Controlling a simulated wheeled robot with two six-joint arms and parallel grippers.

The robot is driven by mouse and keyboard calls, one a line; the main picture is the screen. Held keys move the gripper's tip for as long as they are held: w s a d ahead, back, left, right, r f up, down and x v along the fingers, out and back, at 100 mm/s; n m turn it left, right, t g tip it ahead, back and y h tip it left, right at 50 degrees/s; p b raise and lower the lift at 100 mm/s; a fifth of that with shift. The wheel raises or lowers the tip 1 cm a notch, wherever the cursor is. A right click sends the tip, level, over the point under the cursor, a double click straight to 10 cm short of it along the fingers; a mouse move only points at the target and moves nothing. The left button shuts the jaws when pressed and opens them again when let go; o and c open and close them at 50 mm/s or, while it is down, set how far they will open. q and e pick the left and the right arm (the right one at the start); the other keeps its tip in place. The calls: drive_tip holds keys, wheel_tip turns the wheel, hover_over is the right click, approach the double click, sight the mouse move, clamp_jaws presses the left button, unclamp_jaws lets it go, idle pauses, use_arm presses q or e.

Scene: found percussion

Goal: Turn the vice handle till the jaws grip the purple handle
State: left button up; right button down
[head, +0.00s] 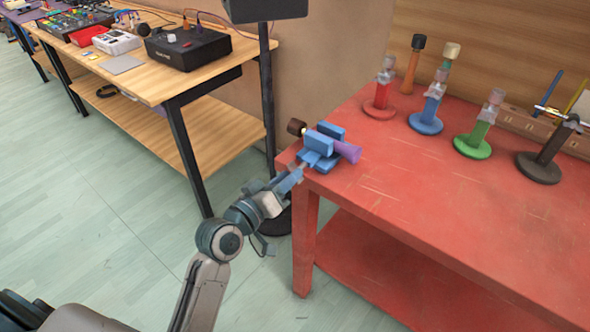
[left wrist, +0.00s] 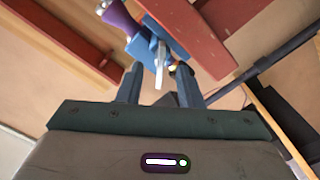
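The blue vice (head: 318,147) sits at the near left corner of the red table. The purple handle (head: 347,151) lies between its two jaws, with a dark brown head (head: 296,127) sticking out on the left. I cannot tell whether the jaws touch it. My left gripper (head: 293,178) is at the vice's near side, just off the table corner. In the left wrist view its two fingers (left wrist: 161,80) are apart, with the thin silver vice handle (left wrist: 159,68) between them and gaps beside it. The purple handle also shows there (left wrist: 118,18). My right gripper is out of view.
The red table (head: 430,190) carries several coloured stands, including a red one (head: 379,108), a blue one (head: 427,120) and a green one (head: 474,145), toward the back. A black pole (head: 266,100) stands left of the vice. A wooden bench (head: 150,85) with electronics is further left.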

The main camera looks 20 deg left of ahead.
use_arm(q)
drive_tip(key=shift+x, duration=1.65)
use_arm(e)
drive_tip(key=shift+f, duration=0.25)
use_arm(q)
drive_tip(key=shift+c, duration=0.2)
clamp_jaws()
drive_tip(key=shift+m, duration=0.3)
drive_tip(key=shift+m+b, duration=0.55)
drive_tip(key=shift+m, duration=1.15)
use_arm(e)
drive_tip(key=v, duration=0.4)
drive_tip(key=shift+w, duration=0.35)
use_arm(q)
drive_tip(key=shift+o, duration=0.2)
unclamp_jaws()
